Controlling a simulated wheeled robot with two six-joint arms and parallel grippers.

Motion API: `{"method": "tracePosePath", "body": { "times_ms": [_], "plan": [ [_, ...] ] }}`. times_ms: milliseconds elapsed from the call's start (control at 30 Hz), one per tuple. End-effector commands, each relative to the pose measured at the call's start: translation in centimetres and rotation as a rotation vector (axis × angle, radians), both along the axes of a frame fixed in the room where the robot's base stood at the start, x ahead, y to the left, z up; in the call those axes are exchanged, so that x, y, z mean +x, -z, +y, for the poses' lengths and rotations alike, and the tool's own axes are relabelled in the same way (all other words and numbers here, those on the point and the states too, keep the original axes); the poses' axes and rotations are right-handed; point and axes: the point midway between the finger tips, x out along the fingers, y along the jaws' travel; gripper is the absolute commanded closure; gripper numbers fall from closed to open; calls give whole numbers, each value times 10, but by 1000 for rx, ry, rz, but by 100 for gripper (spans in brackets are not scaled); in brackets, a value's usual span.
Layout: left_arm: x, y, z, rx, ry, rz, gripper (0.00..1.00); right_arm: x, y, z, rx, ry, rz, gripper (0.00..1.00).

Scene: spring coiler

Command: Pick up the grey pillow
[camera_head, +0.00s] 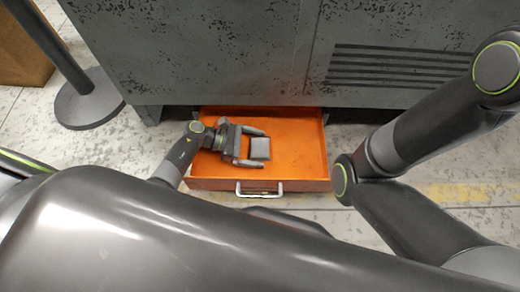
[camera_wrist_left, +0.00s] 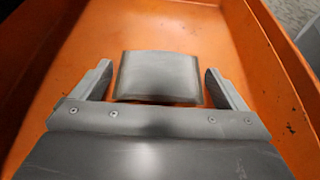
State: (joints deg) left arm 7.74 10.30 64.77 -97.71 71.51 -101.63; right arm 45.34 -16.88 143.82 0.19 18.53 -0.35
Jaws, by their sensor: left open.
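The grey pillow (camera_head: 260,148) is a small grey block with a slightly curved top. It lies in the open orange drawer (camera_head: 295,126). My left gripper (camera_head: 256,148) reaches into the drawer from the left, open, with its fingers on either side of the pillow's near part. In the left wrist view the pillow (camera_wrist_left: 158,76) sits ahead of and between the fingertips of the left gripper (camera_wrist_left: 158,84), with a gap on each side. I cannot tell whether it touches the gripper. My right gripper is not in view; only my right arm shows.
The drawer's front wall with a metal handle (camera_head: 259,189) faces me, and its side walls (camera_wrist_left: 38,72) stand close around the left gripper. A speckled grey machine cabinet (camera_head: 215,50) rises behind. A black post base (camera_head: 88,100) and a brown box (camera_head: 20,48) stand at left.

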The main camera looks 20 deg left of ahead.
Motion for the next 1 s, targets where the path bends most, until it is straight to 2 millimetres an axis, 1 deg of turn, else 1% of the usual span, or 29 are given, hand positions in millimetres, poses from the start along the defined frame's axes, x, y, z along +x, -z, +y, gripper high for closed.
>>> {"method": "tracePosePath", "body": {
  "times_ms": [167, 567, 833, 1000],
  "plan": [
    [0, -1, 0, 1, 0, 0, 6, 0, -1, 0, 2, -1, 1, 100],
    [0, 0, 0, 1, 0, 0, 57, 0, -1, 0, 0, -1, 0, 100],
    [0, -2, 0, 1, 0, 0, 58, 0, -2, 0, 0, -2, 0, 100],
    [0, -13, 0, 1, 0, -1, 58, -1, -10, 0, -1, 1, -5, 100]
  ]
}}
